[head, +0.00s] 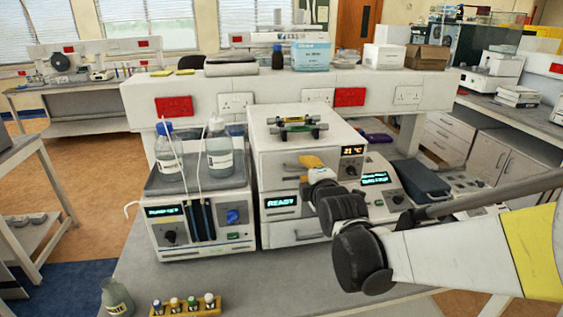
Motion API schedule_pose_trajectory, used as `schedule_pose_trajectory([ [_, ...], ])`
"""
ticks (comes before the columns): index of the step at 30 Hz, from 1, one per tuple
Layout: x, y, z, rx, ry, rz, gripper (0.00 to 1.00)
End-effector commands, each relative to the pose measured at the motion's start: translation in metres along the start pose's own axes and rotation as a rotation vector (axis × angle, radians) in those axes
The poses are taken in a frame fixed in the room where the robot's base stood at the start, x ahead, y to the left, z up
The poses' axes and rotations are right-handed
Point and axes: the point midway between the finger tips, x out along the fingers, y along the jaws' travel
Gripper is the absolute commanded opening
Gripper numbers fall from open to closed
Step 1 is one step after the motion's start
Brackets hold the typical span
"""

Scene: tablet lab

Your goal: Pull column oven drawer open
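The column oven (275,150) is the white box with a small "21 °C" display, in the middle of the bench. It sits on a lower white unit (280,230) with a "READY" display. The oven's front looks closed, and part of a grey handle (290,165) shows on it. My gripper (310,163), with a yellow part at its end, is right at the oven front beside this handle. My wrist hides the right part of the front. The fingers are too small and covered to tell whether they are open, or whether they touch the handle.
Left of the oven stands a unit with two bottles (219,150) and tubing on top. A vial rack (186,306) and a flask (117,296) are on the front bench. Another instrument (378,180) stands close on the right. Two small column-like parts (298,127) lie on the oven top.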

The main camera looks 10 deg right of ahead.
Motion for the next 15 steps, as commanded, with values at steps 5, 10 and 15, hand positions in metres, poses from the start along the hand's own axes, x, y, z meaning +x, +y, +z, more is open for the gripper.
schedule_pose_trajectory([
  [5,0.0064,0.0000,0.0000,0.000,0.000,0.000,0.30],
  [10,0.0063,0.0003,0.0000,0.000,0.000,0.000,0.30],
  [15,0.0062,0.0003,0.0000,0.001,0.000,-0.001,0.00],
])
